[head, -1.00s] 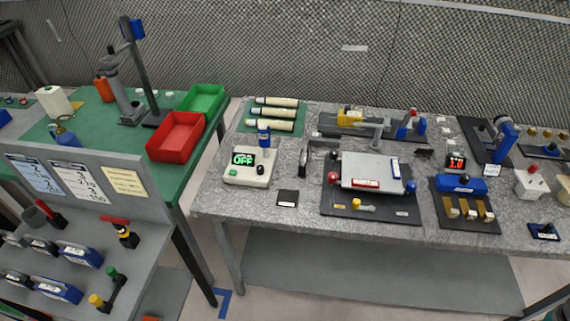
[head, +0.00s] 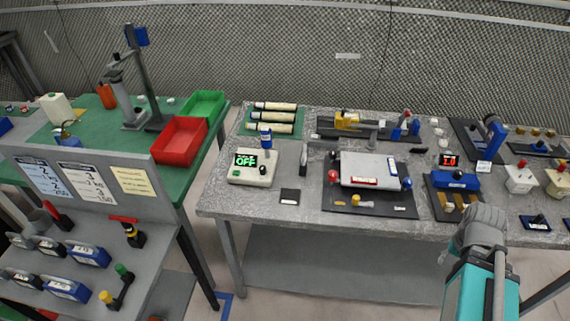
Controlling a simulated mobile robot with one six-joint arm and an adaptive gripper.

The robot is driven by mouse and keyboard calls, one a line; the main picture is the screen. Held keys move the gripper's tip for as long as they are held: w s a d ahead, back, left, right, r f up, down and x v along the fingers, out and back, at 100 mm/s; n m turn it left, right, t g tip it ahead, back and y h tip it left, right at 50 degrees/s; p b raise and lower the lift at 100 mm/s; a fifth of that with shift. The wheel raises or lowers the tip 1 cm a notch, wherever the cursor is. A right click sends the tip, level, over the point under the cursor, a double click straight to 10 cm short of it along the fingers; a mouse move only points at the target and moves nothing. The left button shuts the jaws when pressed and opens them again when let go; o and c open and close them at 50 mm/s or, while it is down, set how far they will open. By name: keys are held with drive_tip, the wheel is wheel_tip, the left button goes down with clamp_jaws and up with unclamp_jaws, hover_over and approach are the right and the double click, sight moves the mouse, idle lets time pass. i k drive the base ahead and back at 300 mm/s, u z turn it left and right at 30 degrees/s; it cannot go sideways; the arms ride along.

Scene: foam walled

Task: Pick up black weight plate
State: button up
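No round weight plate can be made out for certain. A small flat black square piece (head: 289,197) with a pale label lies near the front edge of the grey speckled table. A dark, thin upright piece (head: 304,158) stands behind it, beside the white box with the green OFF display (head: 251,168). I cannot tell which of these, if either, is the black weight plate. Part of my arm, grey and teal, shows at the lower right in front of the table. My gripper's fingers are not visible.
The grey table (head: 240,205) carries a silver plate fixture (head: 368,165), a blue block fixture (head: 457,180) and several devices. Red (head: 179,141) and green (head: 205,103) bins stand on the green table at left. A sloped rack (head: 130,178) stands at front left.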

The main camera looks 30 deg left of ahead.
sight(304, 156)
drive_tip(key=u, duration=1.2)
drive_tip(key=k, duration=0.9)
drive_tip(key=u, duration=0.05)
drive_tip(key=i, duration=0.6)
